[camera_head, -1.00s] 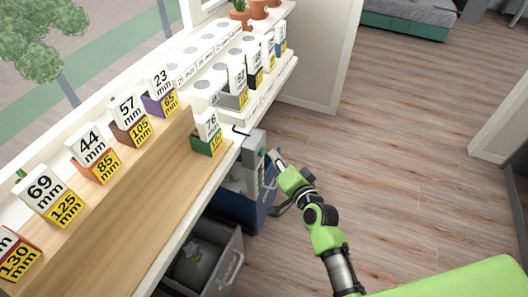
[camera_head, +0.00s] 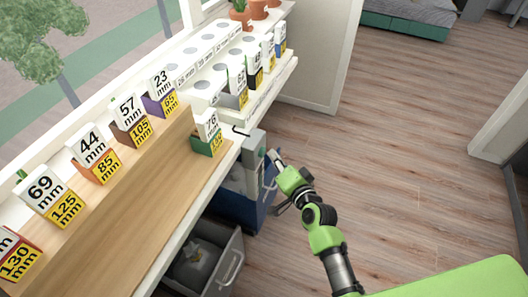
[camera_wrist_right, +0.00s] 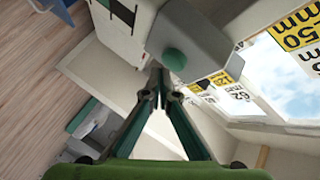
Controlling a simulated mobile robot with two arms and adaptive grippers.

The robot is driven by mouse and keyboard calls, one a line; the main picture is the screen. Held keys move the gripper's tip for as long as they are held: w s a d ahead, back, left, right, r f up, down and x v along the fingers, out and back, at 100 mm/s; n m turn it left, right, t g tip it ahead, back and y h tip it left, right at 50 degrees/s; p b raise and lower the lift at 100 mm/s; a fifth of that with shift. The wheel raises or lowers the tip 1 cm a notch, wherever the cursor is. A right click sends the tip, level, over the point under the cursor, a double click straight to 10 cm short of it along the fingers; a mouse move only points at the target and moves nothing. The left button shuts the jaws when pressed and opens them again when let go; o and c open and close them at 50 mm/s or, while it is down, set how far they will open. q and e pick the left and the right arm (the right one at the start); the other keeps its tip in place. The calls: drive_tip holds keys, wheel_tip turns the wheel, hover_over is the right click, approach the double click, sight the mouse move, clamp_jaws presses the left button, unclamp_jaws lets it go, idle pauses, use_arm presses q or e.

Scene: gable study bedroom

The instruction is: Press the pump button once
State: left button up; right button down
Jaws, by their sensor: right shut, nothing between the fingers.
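A round green button (camera_wrist_right: 174,59) sticks out from the face of a grey housing (camera_wrist_right: 205,40) in the right wrist view. In the head view, the grey pump unit (camera_head: 253,150) stands beside the white counter's front edge. My right gripper (camera_head: 275,156) is beside the unit's right face. It is shut and empty. In the wrist view, its fingertips (camera_wrist_right: 162,76) meet close below the button in the picture; I cannot tell whether they touch it. My left gripper is not in view.
Labelled blocks line the wooden shelf (camera_head: 120,215) and the white counter. The wooden floor (camera_head: 400,150) to the right is clear.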

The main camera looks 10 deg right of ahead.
drive_tip(key=shift+w+a, duration=0.15)
drive_tip(key=shift+a, duration=0.05)
drive_tip(key=shift+w+a, duration=0.3)
drive_tip(key=shift+a, duration=0.2)
idle(0.8)
idle(0.3)
drive_tip(key=shift+s+d+p, duration=0.35)
drive_tip(key=shift+s+d, duration=0.2)
drive_tip(key=shift+d, duration=0.25)
drive_tip(key=shift+s+d, duration=0.7)
drive_tip(key=shift+d, duration=0.35)
drive_tip(key=shift+s+d, duration=0.7)
drive_tip(key=shift+d, duration=0.35)
